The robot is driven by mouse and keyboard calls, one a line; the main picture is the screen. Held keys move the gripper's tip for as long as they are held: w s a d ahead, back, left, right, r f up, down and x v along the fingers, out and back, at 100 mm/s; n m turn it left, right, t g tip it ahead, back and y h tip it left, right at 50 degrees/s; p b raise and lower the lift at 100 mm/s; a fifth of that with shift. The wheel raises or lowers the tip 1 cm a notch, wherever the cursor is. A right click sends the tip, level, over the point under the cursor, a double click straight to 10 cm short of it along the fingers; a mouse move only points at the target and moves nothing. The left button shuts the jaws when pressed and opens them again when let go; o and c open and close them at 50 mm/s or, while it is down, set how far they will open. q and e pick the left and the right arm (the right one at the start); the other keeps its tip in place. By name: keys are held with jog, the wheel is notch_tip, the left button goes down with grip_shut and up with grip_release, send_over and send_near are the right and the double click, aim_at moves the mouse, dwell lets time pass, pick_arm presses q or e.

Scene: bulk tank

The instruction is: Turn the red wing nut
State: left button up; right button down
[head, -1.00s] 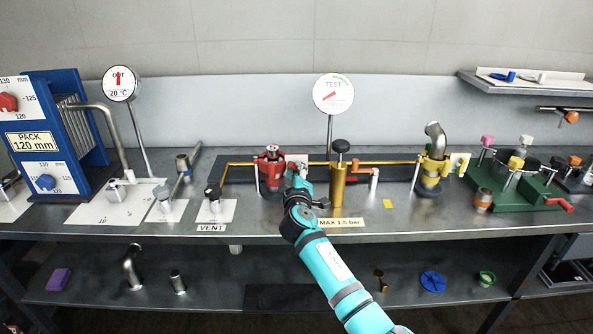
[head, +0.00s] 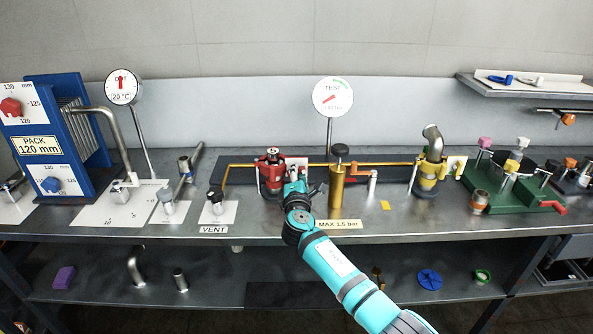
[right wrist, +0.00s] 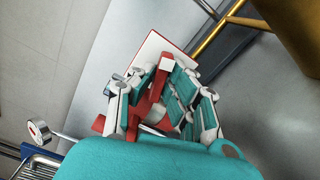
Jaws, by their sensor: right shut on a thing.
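A red clamp fitting (head: 272,168) stands on the bench left of the brass cylinder, with a grey top. My right gripper (head: 290,188) is at its right front side in the head view and covers part of it. In the right wrist view, the fingers of my right gripper (right wrist: 163,100) are closed around a red winged piece, the red wing nut (right wrist: 150,98). The fingers hide much of the nut, and how far it is turned cannot be told. My left gripper is not in view.
A brass cylinder (head: 337,187) with a black knob stands close right of my right gripper. A TEST gauge (head: 333,97) rises behind it on a post. A yellow clamp fitting (head: 430,172) stands farther right. The bench front edge is clear.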

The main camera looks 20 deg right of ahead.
jog(key=n+p, duration=0.5)
jog(key=n, duration=0.7)
jog(key=shift+n+p, duration=0.3)
jog(key=shift+p, duration=0.1)
dwell(0.3)
jog(key=c, duration=1.6)
grip_release()
jog(key=shift+f, duration=0.1)
jog(key=shift+c, duration=0.2)
jog(key=v, duration=1.2)
